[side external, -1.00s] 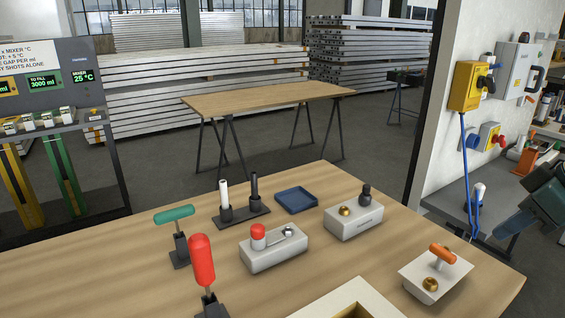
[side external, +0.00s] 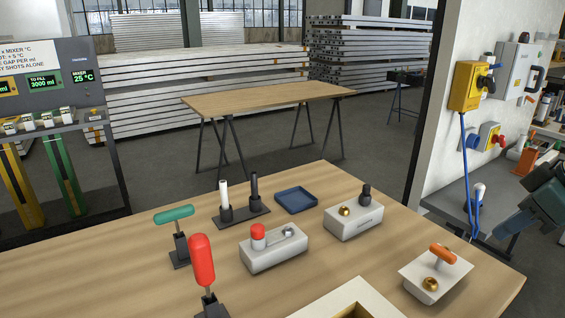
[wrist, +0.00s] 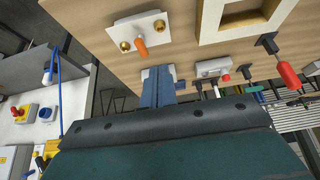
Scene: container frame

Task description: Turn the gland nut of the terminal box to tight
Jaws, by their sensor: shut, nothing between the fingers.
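A pale box (side external: 355,222) with a brass fitting (side external: 345,211) and a black upright fitting (side external: 366,193) stands at the right of the table; I take it for the terminal box, but its label is unreadable. In the wrist view a pale box is mostly hidden behind my fingers. My gripper (wrist: 158,72) shows there with its blue-grey fingers together and empty. At the right edge of the side view, my teal arm is partly cut off, well apart from this box.
A white block (side external: 437,270) with an orange handle (side external: 443,254) and brass fittings is at front right. A pale box (side external: 272,252) with a red knob, a blue tray (side external: 296,200), a red handle (side external: 202,260) and a green T-handle (side external: 174,215) share the table. A square-holed frame (wrist: 205,25) lies nearby.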

